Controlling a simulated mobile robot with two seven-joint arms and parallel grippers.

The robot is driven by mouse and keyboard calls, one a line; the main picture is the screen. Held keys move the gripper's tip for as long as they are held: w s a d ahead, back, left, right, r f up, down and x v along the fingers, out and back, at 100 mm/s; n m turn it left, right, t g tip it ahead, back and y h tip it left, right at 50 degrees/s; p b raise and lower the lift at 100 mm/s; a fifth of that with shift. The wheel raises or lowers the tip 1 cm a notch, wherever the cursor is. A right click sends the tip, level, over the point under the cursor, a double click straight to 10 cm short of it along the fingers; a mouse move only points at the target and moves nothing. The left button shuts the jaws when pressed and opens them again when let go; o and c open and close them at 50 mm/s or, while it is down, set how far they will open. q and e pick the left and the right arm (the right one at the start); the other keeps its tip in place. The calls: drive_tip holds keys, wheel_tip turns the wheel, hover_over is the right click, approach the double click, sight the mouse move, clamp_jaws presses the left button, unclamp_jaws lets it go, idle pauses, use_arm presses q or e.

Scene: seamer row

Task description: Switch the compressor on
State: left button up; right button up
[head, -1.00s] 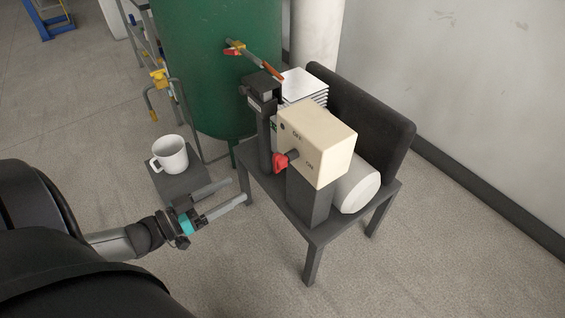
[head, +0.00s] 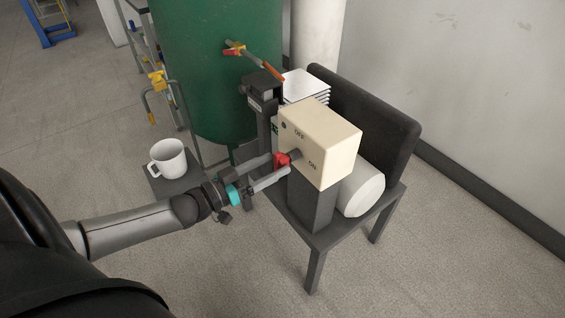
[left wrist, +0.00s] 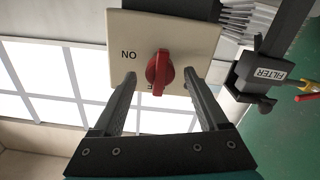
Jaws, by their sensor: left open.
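The compressor's cream switch box (head: 335,148) stands on a dark post on the grey bench, with OFF and ON printed on its face. Its red rotary knob (head: 282,159) sticks out towards my left gripper (head: 281,164). The left wrist view shows the box (left wrist: 205,42) and the red knob (left wrist: 160,70); ON reads upside down to its left, and the knob partly covers the other label. The knob's ridge runs roughly up and down there. My left gripper is open, one finger on each side of the knob, with visible gaps. The right gripper is not in view.
A white cylinder (head: 362,190) and a dark panel (head: 365,115) stand on the grey bench (head: 325,237) beside the box. A dark filter unit (head: 262,88) stands close behind the gripper. A white mug (head: 167,158) sits on a low stand. A green tank (head: 215,70) rises behind.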

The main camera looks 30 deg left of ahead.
sight(275, 164)
use_arm(q)
drive_tip(key=shift+b+x, duration=0.55)
drive_tip(key=shift+x, duration=1.3)
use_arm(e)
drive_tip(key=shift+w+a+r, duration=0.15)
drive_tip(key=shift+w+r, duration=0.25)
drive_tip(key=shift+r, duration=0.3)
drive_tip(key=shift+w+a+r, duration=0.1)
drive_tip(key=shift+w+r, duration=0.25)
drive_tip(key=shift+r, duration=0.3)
use_arm(q)
clamp_jaws()
